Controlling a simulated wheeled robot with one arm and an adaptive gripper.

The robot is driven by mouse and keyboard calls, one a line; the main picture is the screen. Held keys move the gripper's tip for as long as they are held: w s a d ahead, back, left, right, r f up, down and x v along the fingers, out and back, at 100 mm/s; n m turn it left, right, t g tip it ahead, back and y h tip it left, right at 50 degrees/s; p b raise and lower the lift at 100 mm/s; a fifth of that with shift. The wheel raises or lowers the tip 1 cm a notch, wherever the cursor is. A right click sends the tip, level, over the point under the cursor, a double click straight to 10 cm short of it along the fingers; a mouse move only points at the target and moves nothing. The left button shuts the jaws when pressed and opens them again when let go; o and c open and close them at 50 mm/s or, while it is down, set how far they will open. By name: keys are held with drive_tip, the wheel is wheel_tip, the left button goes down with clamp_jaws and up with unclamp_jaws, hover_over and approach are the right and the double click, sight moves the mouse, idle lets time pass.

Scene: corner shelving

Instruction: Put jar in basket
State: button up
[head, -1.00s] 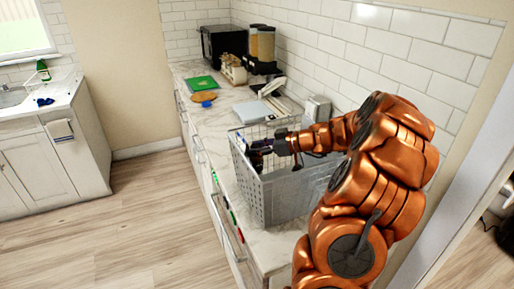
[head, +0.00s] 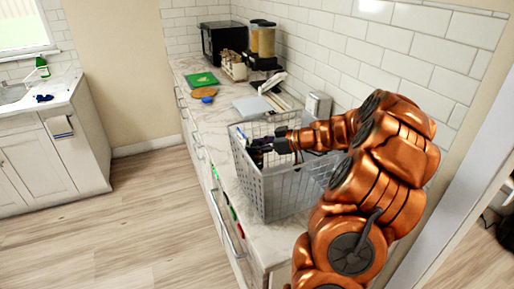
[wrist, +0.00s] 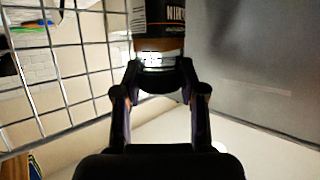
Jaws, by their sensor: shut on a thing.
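The grey mesh basket (head: 278,190) stands on the marble counter. My gripper (head: 258,150) reaches down inside it, near its left wall. In the wrist view my gripper (wrist: 160,75) is shut on the jar (wrist: 160,25), which has a brown and dark label with white letters. The jar's far end is cut off by the picture's top edge. In the head view the jar is mostly hidden by my gripper and the basket wall. I cannot tell if the jar touches the basket floor. The basket's wire wall also shows in the wrist view (wrist: 62,85).
Behind the basket are a grey scale-like object (head: 253,107), a blue lid (head: 208,100), a round wooden board (head: 204,92) and a green board (head: 202,79). A toaster (head: 318,105) stands by the tiled wall. Cereal dispensers (head: 262,42) and a black microwave (head: 222,40) are farther back.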

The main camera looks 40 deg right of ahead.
drive_tip(key=shift+f+b, duration=0.3)
drive_tip(key=shift+b, duration=0.3)
drive_tip(key=o, duration=1.2)
drive_tip(key=shift+r+p, duration=0.2)
drive_tip(key=shift+p, duration=0.1)
drive_tip(key=r+p, duration=0.1)
drive_tip(key=p, duration=0.1)
drive_tip(key=shift+r+p, duration=0.1)
drive_tip(key=shift+p, duration=0.2)
drive_tip(key=b+v, duration=0.3)
drive_tip(key=v, duration=0.4)
drive_tip(key=shift+s, duration=0.25)
drive_tip(key=shift+d, duration=0.1)
